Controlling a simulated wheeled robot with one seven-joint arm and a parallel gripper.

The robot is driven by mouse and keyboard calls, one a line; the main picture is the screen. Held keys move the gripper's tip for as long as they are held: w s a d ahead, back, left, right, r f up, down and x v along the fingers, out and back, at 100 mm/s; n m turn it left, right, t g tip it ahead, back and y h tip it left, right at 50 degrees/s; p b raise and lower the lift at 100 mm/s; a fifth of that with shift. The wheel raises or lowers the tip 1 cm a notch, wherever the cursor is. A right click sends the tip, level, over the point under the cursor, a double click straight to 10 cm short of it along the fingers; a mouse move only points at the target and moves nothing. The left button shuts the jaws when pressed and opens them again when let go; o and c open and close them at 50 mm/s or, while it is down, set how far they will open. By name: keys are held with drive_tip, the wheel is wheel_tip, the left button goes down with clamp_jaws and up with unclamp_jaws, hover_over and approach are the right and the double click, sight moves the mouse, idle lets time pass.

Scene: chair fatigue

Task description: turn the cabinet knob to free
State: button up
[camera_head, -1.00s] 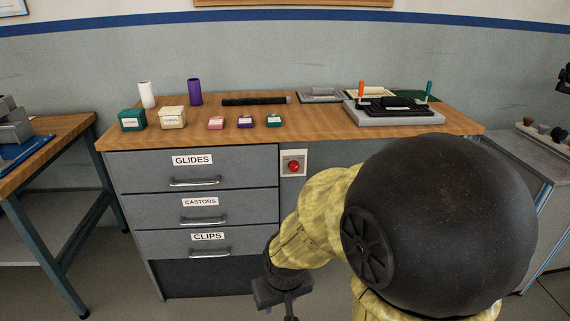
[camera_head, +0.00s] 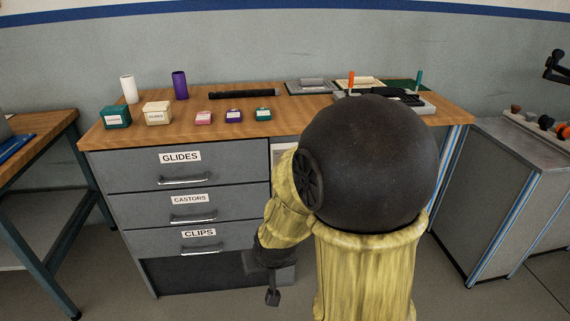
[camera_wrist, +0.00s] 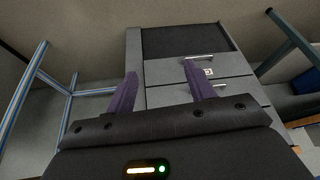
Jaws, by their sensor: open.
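The grey cabinet (camera_head: 198,215) under the wooden worktop has drawers labelled GLIDES, CASTORS and CLIPS. A white plate (camera_head: 283,149) right of the top drawer shows only in part; my arm hides the red knob on it. My gripper (camera_head: 272,296) hangs low in front of the cabinet's dark open bottom, well below the plate. In the wrist view, the purple fingers of my gripper (camera_wrist: 160,88) are apart with nothing between them. Behind them the drawer fronts (camera_wrist: 165,72) appear upside down. No knob is visible in the wrist view.
On the worktop (camera_head: 330,117) stand small boxes, a white and a purple cylinder, a black bar and a grey fixture (camera_head: 425,104). A side bench (camera_head: 40,140) stands left. A grey cabinet (camera_head: 500,200) with knob-like pieces on top stands right. Floor between them is clear.

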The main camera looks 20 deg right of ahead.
drive_tip(key=w+d+m+t+h+p, duration=0.1)
drive_tip(key=w+d+m+t+p, duration=0.15)
drive_tip(key=w, duration=0.45)
drive_tip(key=w+d+m+t+p, duration=0.1)
drive_tip(key=w+d+m+t, duration=0.1)
drive_tip(key=w+d+t, duration=0.3)
drive_tip(key=w+d+r+m+t+h+p, duration=0.3)
drive_tip(key=d+m+t+h, duration=0.1)
drive_tip(key=d+m+h, duration=0.1)
drive_tip(key=shift+w+d+r, duration=0.25)
drive_tip(key=shift+d+r, duration=0.1)
drive_tip(key=shift+d, duration=0.1)
drive_tip(key=shift+w+t, duration=0.1)
drive_tip(key=shift+t, duration=0.15)
drive_tip(key=x, duration=1.7)
drive_tip(key=shift+d, duration=0.3)
drive_tip(key=shift+r, duration=0.1)
drive_tip(key=shift+c, duration=0.4)
drive_tip(key=c, duration=0.9)
